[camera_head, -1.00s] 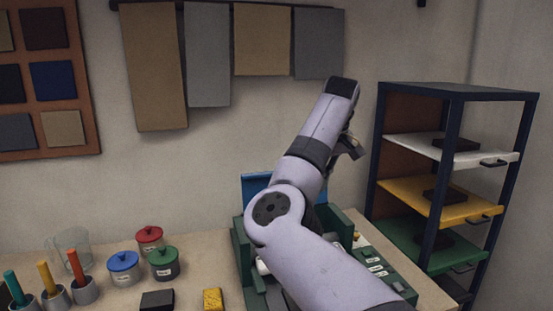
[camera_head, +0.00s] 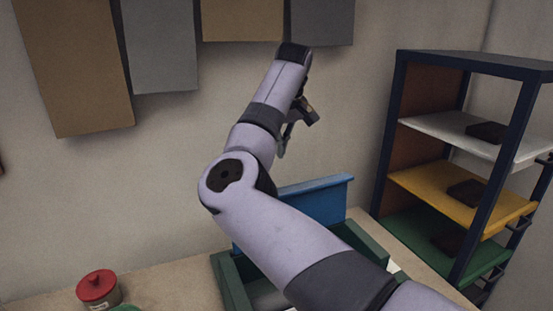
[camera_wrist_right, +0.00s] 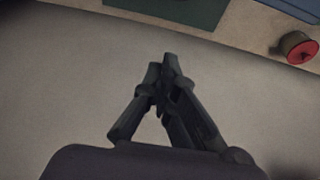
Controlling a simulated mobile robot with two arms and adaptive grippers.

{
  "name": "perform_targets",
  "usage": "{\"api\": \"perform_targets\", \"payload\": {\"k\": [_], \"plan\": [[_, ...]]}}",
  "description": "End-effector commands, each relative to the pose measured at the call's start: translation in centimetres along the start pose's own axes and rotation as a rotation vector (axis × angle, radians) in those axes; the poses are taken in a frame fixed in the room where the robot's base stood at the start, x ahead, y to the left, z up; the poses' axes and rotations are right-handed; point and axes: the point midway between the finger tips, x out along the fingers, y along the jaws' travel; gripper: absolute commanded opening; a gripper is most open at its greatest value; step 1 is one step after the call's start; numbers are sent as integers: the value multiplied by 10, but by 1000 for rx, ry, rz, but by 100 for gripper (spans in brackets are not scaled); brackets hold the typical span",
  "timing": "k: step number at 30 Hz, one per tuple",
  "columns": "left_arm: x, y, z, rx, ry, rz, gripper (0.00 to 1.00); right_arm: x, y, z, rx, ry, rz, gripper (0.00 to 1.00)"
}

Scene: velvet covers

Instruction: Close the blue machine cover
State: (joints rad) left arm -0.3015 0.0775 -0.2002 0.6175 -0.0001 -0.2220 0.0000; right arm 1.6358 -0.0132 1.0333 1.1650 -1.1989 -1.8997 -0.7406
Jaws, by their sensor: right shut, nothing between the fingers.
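The blue machine cover (camera_head: 325,202) stands raised at the back of the green machine (camera_head: 232,280) on the bench. My right arm crosses in front and hides part of the cover and most of the machine. My right gripper (camera_head: 283,150) is above the cover in the head view, close to the wall side, apart from it. In the right wrist view the gripper (camera_wrist_right: 165,62) has its fingers together with nothing between them, against the pale wall. My left gripper is not in view.
A red-lidded jar (camera_head: 97,288) stands left of the machine; it also shows in the right wrist view (camera_wrist_right: 297,48). A shelf rack (camera_head: 480,66) with white, yellow and green shelves is at the right. Fabric samples (camera_head: 160,45) hang on the wall above.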

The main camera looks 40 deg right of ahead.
Motion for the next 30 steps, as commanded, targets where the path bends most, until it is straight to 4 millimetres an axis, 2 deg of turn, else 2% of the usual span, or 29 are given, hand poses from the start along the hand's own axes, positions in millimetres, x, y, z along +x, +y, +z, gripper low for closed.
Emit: {"api": "perform_targets", "payload": {"k": [5, 14, 21, 30], "plan": [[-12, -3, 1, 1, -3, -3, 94, 27, 0, 0, 0, -5, 0, 0], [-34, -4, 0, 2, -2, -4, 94, 92, -1, 1, 0, -6, -2, 0], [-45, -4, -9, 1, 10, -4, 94, 82, 0, 26, 3, 0, 0, 0], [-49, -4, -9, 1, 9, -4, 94, 80, 0, 39, 0, -1, 0, 0]]}}
